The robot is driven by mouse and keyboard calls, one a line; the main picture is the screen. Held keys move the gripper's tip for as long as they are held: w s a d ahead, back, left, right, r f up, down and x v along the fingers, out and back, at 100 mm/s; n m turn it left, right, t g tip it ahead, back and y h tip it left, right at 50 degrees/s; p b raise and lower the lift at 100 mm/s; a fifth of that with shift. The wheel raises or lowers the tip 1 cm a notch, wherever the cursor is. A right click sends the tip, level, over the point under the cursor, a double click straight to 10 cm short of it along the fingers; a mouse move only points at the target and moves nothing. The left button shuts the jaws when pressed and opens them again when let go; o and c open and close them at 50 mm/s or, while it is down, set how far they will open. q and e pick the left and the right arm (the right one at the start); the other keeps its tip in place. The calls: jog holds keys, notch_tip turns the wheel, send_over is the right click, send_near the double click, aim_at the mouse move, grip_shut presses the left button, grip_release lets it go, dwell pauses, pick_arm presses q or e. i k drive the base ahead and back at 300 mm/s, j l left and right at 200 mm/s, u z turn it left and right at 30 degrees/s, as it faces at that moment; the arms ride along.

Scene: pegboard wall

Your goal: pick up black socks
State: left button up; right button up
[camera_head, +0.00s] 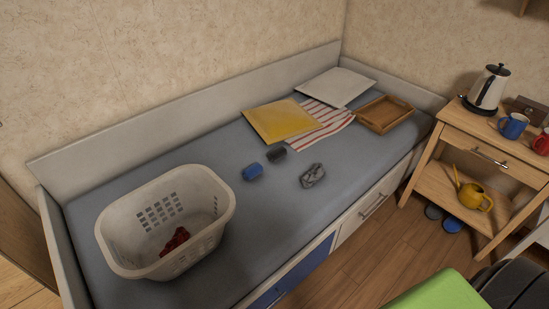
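A small black rolled bundle (277,155), which looks like the black socks, lies on the grey-blue mattress of the daybed (262,220). A blue rolled bundle (252,171) lies just to its left and nearer. A crumpled grey patterned cloth (312,176) lies to its right and nearer. Neither of my grippers is in view.
A white laundry basket (119,228) with a red cloth (175,241) inside stands on the bed's left. A yellow cushion (274,120), striped cloth (325,121), white cushion (338,86) and wooden tray (384,113) lie behind. A wooden side table (490,140) stands right.

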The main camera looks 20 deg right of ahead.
aim_at(280, 152)
jog(key=l+u, duration=0.25)
jog(key=l, duration=0.45)
jog(key=l+u, duration=0.3)
jog(key=l, duration=0.45)
jog(key=i, duration=0.05)
